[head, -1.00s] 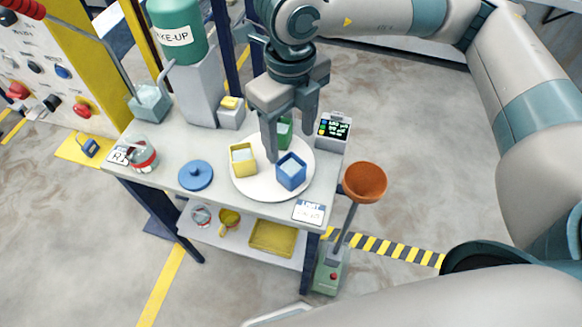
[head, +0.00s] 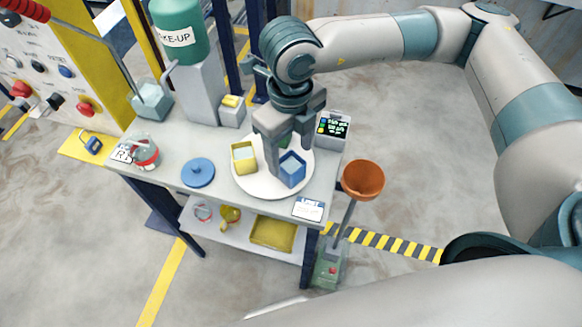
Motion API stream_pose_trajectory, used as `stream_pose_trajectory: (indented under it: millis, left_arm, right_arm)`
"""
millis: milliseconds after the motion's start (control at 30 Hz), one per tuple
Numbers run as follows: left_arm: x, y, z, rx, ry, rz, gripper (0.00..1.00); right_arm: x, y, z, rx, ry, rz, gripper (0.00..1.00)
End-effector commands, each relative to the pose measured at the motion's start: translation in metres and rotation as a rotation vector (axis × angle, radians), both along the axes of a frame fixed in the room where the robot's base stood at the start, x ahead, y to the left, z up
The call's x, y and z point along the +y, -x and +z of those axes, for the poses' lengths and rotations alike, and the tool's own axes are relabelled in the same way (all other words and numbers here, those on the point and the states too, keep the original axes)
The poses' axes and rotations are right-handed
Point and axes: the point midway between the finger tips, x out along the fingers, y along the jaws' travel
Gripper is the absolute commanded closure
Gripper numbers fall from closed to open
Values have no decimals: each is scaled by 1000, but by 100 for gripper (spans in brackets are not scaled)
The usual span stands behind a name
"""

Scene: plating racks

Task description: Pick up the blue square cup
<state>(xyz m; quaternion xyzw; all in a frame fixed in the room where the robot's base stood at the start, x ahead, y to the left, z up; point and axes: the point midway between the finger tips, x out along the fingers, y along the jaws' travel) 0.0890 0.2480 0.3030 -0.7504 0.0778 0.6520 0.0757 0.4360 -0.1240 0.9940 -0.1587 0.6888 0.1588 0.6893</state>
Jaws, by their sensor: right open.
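The blue square cup (head: 293,177) stands on a round white plate (head: 256,188) on the cart top, with pale contents showing inside. My right gripper (head: 289,162) points down at it, open. One finger reaches down at the cup's left side and hides part of it. The other finger is behind the cup's far side. I cannot tell whether either finger touches the cup. A yellow square cup (head: 244,164) stands to the left on the same plate. A green cup (head: 284,142) is mostly hidden behind the gripper. My left gripper is not in view.
A blue round lid (head: 197,172) and a glass jar (head: 144,152) lie left of the plate. A small display (head: 333,127) stands at the back right, a white card (head: 308,208) at the front right. An orange bowl (head: 363,179) on a stand is beside the cart.

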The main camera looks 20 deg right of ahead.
Motion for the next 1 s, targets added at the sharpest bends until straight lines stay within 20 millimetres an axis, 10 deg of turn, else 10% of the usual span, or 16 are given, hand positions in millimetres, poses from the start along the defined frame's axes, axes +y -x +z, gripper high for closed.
stream_pose_trajectory:
  millis: [233, 900, 1000]
  left_arm:
    - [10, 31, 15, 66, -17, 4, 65]
    - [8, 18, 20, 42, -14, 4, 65]
    - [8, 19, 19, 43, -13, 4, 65]
  right_arm:
    - [-1, 3, -25, 4, 2, -2, 39]
    - [-1, 2, -44, 1, 0, 0, 39]
    - [-1, 2, -44, 1, 0, 0, 58]
